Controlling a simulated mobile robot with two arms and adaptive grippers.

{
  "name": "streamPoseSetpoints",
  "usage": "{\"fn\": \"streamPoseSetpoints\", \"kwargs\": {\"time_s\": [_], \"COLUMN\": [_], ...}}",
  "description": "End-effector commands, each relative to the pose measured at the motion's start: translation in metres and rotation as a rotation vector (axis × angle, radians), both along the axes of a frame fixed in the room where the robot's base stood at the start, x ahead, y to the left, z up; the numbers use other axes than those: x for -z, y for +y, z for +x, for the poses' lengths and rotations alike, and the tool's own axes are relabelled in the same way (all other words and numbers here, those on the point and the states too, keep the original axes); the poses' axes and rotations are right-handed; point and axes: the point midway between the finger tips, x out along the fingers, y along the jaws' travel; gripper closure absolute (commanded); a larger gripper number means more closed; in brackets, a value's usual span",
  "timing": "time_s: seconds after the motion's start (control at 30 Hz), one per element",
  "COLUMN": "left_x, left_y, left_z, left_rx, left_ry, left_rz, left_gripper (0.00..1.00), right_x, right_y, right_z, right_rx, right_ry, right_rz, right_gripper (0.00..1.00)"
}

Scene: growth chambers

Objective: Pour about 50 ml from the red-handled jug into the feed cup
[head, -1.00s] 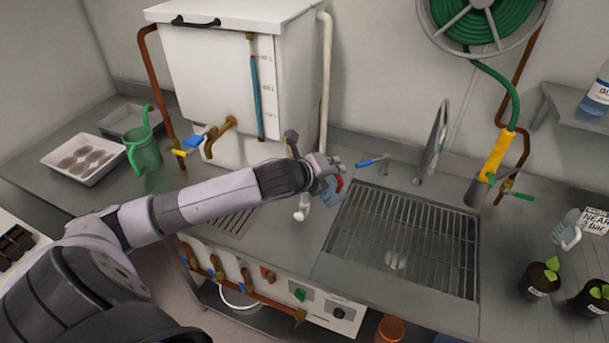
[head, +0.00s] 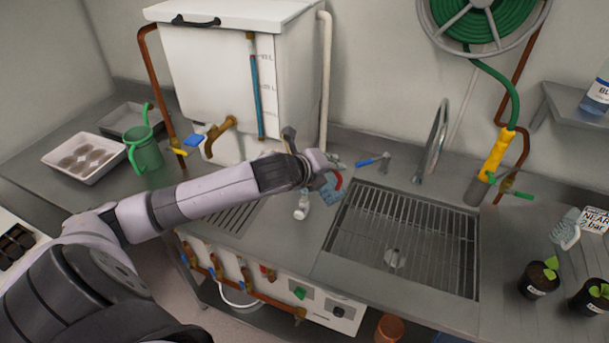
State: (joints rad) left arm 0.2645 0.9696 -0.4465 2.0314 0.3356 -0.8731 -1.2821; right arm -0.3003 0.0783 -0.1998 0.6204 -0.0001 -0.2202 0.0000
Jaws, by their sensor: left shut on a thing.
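My left gripper (head: 318,168) is shut at the end of my left arm, left of the sink. It is on a small, clear bluish jug (head: 326,194) with a red handle (head: 339,180). The jug is held by the sink's left edge and is partly hidden by the gripper. Its tilt and liquid level are too small to tell. A small white object (head: 301,207) shows just below my wrist; I cannot tell whether it is the feed cup. Another clear jug with a pale handle (head: 565,232) stands at the right. My right gripper is out of view.
A grated sink (head: 410,240) with a tap (head: 436,140) lies right of the held jug. A white tank (head: 235,80) stands behind my arm. A green watering can (head: 145,152) and white tray (head: 62,172) are at left, potted seedlings (head: 539,279) at right.

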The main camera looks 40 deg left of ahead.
Motion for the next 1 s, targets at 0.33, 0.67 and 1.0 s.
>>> {"fn": "streamPoseSetpoints", "kwargs": {"time_s": [0.33, 0.67, 1.0], "left_x": [-0.0026, -0.0040, -0.0060], "left_y": [0.0020, 0.0036, 0.0055], "left_z": [0.0007, 0.0013, 0.0020], "left_rx": [-0.001, 0.000, 0.000], "left_ry": [0.005, 0.011, 0.019], "left_rz": [-0.019, -0.037, -0.059], "left_gripper": [1.00, 1.00, 1.00], "right_x": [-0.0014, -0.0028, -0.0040], "right_y": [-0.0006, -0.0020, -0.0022], "right_z": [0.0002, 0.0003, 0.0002], "right_rx": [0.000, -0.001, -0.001], "right_ry": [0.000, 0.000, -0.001], "right_rz": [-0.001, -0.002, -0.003], "right_gripper": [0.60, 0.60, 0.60]}}
